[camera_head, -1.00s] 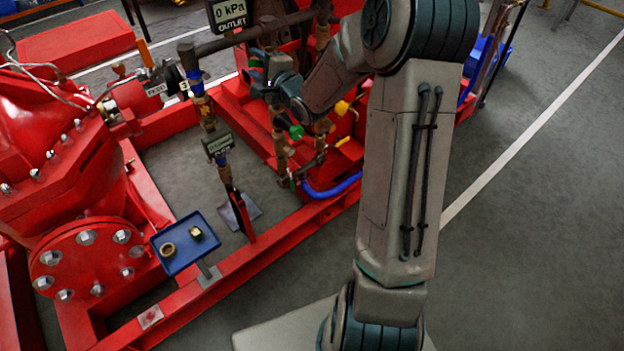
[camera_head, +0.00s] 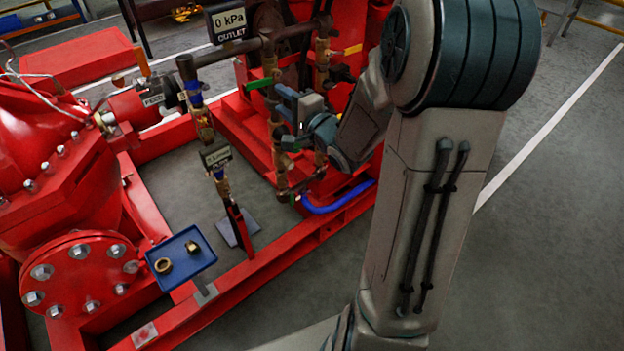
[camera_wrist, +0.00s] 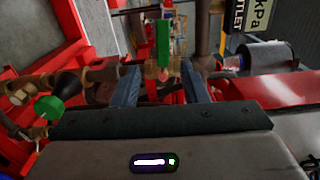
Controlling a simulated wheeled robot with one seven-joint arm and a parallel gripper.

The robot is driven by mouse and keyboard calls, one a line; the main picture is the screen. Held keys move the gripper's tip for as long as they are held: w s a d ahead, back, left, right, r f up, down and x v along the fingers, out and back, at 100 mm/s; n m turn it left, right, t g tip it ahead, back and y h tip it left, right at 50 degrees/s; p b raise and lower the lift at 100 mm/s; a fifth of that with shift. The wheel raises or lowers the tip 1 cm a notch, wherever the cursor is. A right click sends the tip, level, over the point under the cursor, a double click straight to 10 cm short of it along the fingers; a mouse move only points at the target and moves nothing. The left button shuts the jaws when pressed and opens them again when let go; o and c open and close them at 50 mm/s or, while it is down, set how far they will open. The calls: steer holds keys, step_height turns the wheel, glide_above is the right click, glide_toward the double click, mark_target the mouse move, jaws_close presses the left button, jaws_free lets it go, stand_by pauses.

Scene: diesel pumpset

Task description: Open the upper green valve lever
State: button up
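The upper green lever (camera_head: 258,84) sits on a vertical brass pipe in the head view. In the wrist view the green lever (camera_wrist: 163,42) stands upright in the picture on a brass fitting, framed between my fingers and beyond their tips. My gripper (camera_head: 280,98) is just to the right of and below the lever in the head view. In the wrist view my gripper (camera_wrist: 162,84) is open, fingers wide apart, with nothing held. I cannot tell if a finger touches the fitting. A round green knob (camera_wrist: 48,107) is at the left in the wrist view.
A horizontal dark pipe (camera_head: 228,43) and the outlet gauge sign (camera_head: 228,20) are above. Brass pipes and a blue hose (camera_head: 340,197) are close below my gripper. A blue tray (camera_head: 206,257) stands front left. The floor at right is clear.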

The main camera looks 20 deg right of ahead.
steer(key=s+d+f+n+g+h+b, duration=0.1)
steer(key=s+f+n+g+h+b, duration=0.5)
steer(key=s+f+n+g, duration=0.3)
steer(key=shift+s+f+g+h+b, duration=0.4)
steer(key=shift+s+f+g+h, duration=0.3)
steer(key=shift+s+f, duration=1.55)
steer(key=shift+c, duration=0.3)
